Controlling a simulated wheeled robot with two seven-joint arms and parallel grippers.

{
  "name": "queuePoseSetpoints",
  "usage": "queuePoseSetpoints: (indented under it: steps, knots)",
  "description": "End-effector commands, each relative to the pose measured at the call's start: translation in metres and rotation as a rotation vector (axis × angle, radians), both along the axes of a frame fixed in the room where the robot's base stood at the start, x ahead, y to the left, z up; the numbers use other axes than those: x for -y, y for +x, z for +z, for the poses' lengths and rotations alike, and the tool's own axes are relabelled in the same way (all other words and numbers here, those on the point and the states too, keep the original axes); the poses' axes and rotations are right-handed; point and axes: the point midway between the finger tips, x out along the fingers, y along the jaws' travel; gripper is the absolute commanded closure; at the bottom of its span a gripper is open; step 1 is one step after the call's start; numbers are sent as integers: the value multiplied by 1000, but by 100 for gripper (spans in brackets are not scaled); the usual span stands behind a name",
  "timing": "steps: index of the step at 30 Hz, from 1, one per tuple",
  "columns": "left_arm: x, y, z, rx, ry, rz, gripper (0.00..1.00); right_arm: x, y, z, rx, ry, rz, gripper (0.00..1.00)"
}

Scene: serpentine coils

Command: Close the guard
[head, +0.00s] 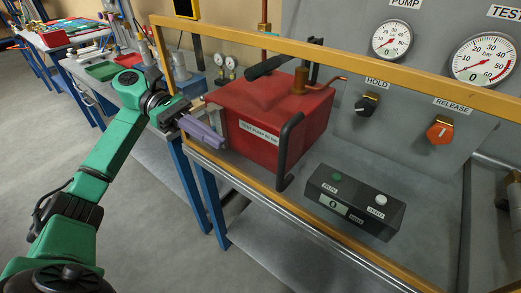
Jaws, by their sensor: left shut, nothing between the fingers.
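The guard (340,52) is a clear panel in a yellow-orange frame, standing across the front of the bench. A black upright bar handle (284,155) shows at its middle, in front of the red tank. My left gripper (222,146) is shut and empty. Its lilac fingers overlap the lower left part of the guard, left of the handle and apart from it. I cannot tell whether the fingers touch the panel. The guard's far right end runs toward the picture edge. My right gripper is not in view.
Behind the panel are a red tank (262,105) and a dark box with a display (355,202). Gauges (391,39), a black HOLD knob (367,104) and an orange RELEASE knob (440,130) are on the grey wall panel. Free floor (150,225) lies in front of the bench.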

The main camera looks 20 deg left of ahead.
Motion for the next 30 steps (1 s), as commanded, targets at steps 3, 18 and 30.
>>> queuePoseSetpoints:
  steps: [3,18,30]
  knots:
    - [25,-3,-3,-5,-4,-4,100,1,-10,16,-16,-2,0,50]
    - [110,-10,-20,-5,-6,2,100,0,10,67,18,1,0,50]
    - [113,-10,-23,-4,-5,3,100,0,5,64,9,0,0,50]
